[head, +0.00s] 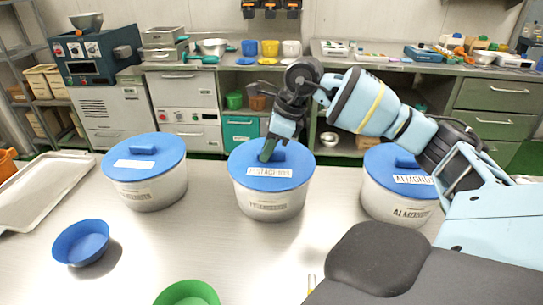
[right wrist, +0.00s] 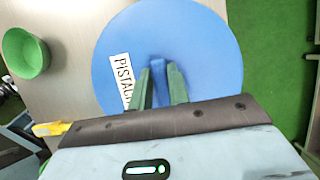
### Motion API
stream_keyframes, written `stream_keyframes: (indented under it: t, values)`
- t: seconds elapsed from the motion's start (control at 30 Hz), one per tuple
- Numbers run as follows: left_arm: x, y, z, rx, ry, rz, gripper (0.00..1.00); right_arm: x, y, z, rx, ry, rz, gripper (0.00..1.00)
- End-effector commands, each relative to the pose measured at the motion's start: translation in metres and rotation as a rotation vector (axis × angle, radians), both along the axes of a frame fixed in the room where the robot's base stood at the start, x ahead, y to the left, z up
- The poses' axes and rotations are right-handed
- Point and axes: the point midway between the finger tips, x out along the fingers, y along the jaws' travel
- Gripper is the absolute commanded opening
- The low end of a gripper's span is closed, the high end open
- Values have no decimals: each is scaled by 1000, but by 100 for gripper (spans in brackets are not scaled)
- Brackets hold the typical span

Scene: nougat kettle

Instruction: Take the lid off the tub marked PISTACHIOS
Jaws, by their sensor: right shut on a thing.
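The tub marked PISTACHIOS (head: 268,206) stands upright in the middle of the steel table. Its blue lid (head: 245,163) sits on the tub, with a white label on top; the lid also shows in the right wrist view (right wrist: 205,50). My right gripper (head: 268,152) reaches down from above and is shut on the lid's raised blue handle. In the right wrist view the green fingers (right wrist: 159,88) stand on either side of the handle (right wrist: 158,75). My left gripper is not in view.
A similar blue-lidded tub (head: 145,190) stands to the left, and the ALMONDS tub (head: 395,203) to the right behind my right arm. A blue bowl (head: 80,242), a green bowl (head: 187,293) and a metal tray (head: 40,190) are on the table. Table space between the tubs is clear.

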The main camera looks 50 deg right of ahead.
Motion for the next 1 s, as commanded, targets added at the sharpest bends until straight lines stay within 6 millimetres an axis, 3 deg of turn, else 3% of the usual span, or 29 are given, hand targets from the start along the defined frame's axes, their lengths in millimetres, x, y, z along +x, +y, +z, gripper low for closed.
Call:
stream_keyframes:
  t: [0.37,0.67,1.0]
  values:
    - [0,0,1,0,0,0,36,0,0,4,0,-1,0,0]
    - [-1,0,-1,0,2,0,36,1,1,41,0,-5,1,0]
    - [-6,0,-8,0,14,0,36,-31,72,46,-1,-1,9,0]
